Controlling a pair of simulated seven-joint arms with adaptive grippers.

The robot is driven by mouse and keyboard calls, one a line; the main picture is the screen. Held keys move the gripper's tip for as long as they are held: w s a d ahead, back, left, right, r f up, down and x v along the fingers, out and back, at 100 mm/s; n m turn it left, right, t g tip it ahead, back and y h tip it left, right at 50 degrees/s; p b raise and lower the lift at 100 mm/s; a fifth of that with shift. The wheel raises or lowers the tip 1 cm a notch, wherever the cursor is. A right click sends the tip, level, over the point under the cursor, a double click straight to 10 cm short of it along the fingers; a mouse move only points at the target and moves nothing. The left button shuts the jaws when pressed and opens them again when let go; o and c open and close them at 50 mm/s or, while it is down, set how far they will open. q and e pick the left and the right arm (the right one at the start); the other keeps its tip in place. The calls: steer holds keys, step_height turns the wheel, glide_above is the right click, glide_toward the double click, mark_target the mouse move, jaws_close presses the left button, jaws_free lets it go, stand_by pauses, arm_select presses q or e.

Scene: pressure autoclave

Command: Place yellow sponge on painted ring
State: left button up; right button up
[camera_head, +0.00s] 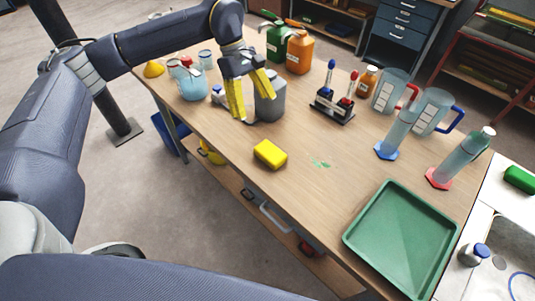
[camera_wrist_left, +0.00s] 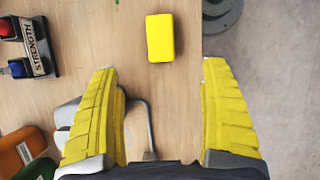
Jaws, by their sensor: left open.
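The yellow sponge (camera_head: 270,154) lies flat on the wooden table near its front-left edge. It also shows in the left wrist view (camera_wrist_left: 160,38), just beyond the fingertips and roughly between their lines. A small, patchy green painted mark (camera_head: 320,163) lies on the tabletop right of the sponge; I cannot make out a full ring. My left gripper (camera_head: 253,106) has yellow fingers spread wide and empty, above the table and farther back than the sponge. It shows from behind its fingers in the left wrist view (camera_wrist_left: 160,68). My right gripper is not in view.
A grey jug (camera_head: 271,104) stands close by my left gripper. A green tray (camera_head: 400,240) lies at the near right. A rack with red and blue handles (camera_head: 333,104), measuring cylinders (camera_head: 397,133) and pitchers stand at the right. The table around the sponge is clear.

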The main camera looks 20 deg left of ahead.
arm_select(q)
glide_toward(270, 150)
steer(key=x, duration=0.4)
steer(key=shift+s+f, duration=0.3)
steer(key=shift+x, duration=2.65)
steer(key=shift+w+d+f, duration=0.1)
steer(key=shift+d+f, duration=0.1)
steer(key=shift+f, duration=0.25)
steer(key=shift+f, duration=0.25)
steer(key=c, duration=1)
steer(key=shift+r, duration=0.2)
steer(key=shift+c, duration=0.2)
